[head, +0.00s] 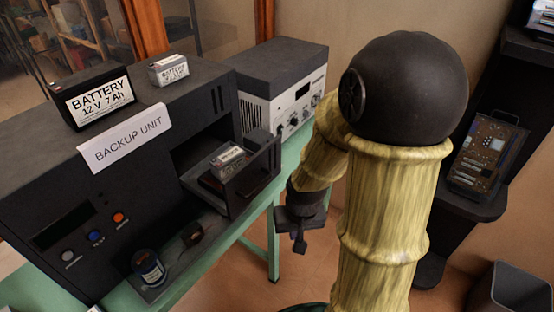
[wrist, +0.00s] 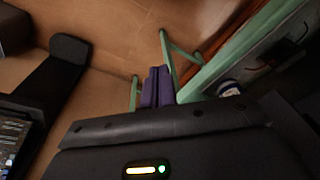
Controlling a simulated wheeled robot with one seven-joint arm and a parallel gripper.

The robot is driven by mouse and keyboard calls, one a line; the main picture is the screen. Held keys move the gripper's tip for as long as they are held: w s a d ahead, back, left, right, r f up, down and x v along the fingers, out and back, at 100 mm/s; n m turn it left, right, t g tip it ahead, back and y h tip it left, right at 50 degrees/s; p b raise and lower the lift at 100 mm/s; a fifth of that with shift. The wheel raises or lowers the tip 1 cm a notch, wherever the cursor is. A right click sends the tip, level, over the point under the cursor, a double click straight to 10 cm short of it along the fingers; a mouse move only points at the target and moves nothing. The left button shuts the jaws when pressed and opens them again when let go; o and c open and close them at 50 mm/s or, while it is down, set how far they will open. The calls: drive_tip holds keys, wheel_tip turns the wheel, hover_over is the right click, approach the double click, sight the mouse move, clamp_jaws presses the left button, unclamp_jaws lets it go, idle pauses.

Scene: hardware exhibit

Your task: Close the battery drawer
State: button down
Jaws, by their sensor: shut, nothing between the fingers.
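The battery drawer (head: 247,180) sticks out of the front of the dark backup unit (head: 60,180), pulled open, with batteries (head: 228,160) inside it. Its front panel with a handle faces toward my arm. My gripper (head: 299,243) hangs to the right of the drawer front and a little lower, apart from it, over the floor beside the table. In the wrist view my gripper's fingers (wrist: 157,88) are together with nothing between them. The drawer cannot be made out in the wrist view.
A black battery (head: 95,97) and a smaller one (head: 167,69) sit on the unit. A grey instrument (head: 285,95) stands behind the drawer. A blue can (head: 149,268) is on the green table (head: 215,262). A dark shelf (head: 470,205) and bin (head: 515,290) stand right.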

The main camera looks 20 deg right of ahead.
drive_tip(key=w+d+r+m+t+y+p, duration=0.2)
drive_tip(key=w+d+r+m+t+p, duration=0.1)
drive_tip(key=r+p, duration=0.3)
drive_tip(key=w+d+r+m+t+y+p, duration=0.2)
drive_tip(key=w+d+r+m+y+p, duration=0.1)
drive_tip(key=r+p, duration=0.4)
drive_tip(key=d+m+p, duration=0.1)
drive_tip(key=m+p, duration=0.1)
drive_tip(key=shift+w+r+m+t+y+p, duration=0.15)
drive_tip(key=shift+r+m+t+y+p, duration=0.15)
drive_tip(key=shift+m+t+p, duration=0.1)
drive_tip(key=shift+f, duration=0.1)
approach(277, 170)
drive_tip(key=s+a+f, duration=0.1)
drive_tip(key=s+a, duration=0.2)
drive_tip(key=shift+w+a+f+p, duration=0.2)
drive_tip(key=shift+w+a+p, duration=0.45)
drive_tip(key=shift+w, duration=0.4)
drive_tip(key=shift+w+a+f+p, duration=0.25)
drive_tip(key=shift+w+a+p, duration=0.25)
drive_tip(key=shift+w+a, duration=0.4)
drive_tip(key=shift+w+d, duration=0.1)
